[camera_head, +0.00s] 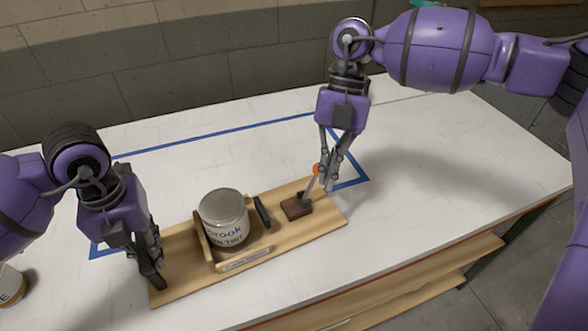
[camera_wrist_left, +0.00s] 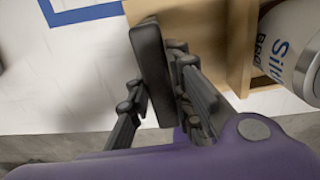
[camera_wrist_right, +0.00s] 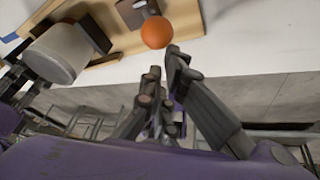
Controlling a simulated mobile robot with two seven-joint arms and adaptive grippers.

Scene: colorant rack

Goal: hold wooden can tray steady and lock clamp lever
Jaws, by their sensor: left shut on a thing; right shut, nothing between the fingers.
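The wooden can tray (camera_head: 185,279) lies on the white table and holds an upright grey-lidded paint can (camera_head: 226,228). My left gripper (camera_head: 152,262) is at the tray's left end, shut on a dark upright handle (camera_wrist_left: 152,72). The clamp lever (camera_head: 309,187) rises from a brown block (camera_head: 297,207) on the tray's right part, tilted up toward the right. Its orange knob (camera_wrist_right: 157,32) is partly hidden by my right gripper in the head view. My right gripper (camera_head: 328,185) is shut and empty, with its fingertips beside the knob. Whether they touch it I cannot tell.
A dark clamp pad (camera_head: 262,212) stands just right of the can. Blue tape (camera_head: 230,134) marks a rectangle on the table around the tray. Another can (camera_head: 10,285) stands at the left edge. The table right of the tray is clear.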

